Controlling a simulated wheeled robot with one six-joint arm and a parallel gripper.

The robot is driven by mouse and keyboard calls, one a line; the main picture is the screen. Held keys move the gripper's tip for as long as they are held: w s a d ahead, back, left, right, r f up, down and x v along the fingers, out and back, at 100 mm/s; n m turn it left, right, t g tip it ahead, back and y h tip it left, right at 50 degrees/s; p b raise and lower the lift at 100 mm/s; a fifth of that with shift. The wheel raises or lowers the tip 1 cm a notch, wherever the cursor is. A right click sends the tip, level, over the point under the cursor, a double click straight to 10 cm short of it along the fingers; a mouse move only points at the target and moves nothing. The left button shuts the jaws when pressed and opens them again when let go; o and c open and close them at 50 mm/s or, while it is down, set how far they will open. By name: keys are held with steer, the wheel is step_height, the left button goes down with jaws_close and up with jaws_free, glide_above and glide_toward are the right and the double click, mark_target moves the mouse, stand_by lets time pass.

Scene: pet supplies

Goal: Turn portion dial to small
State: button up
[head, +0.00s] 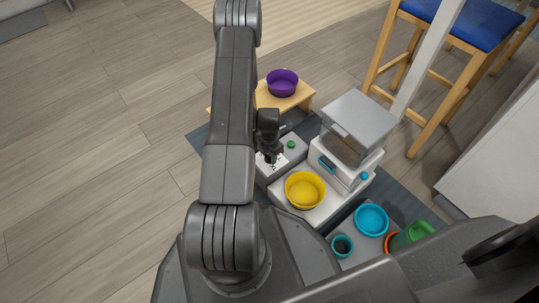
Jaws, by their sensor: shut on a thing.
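A low grey box (297,157) bears a white plate (279,165) with small dark marks, seemingly the portion dial's scale. My gripper (269,159) points down over this plate, with its fingers shut at it. The gripper covers the portion dial, so the dial's knob and its pointing direction are hidden. The marks are too small to read. A green round button (291,145) sits on the same box, to the right of the gripper.
A feeder with a clear hopper and grey lid (360,119) stands right of the box, with a yellow bowl (305,190) before it. A purple bowl (283,83) rests on a wooden stand behind. Blue bowl (371,220), teal cup (342,246) and green container (412,235) are at front right.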

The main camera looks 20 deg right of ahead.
steer(key=o, duration=1)
steer(key=shift+c, duration=0.2)
step_height(320, 180, up, 14)
steer(key=p, duration=0.5)
steer(key=shift+f, duration=0.2)
step_height(320, 180, down, 14)
steer(key=b, duration=0.5)
steer(key=shift+r, duration=0.2)
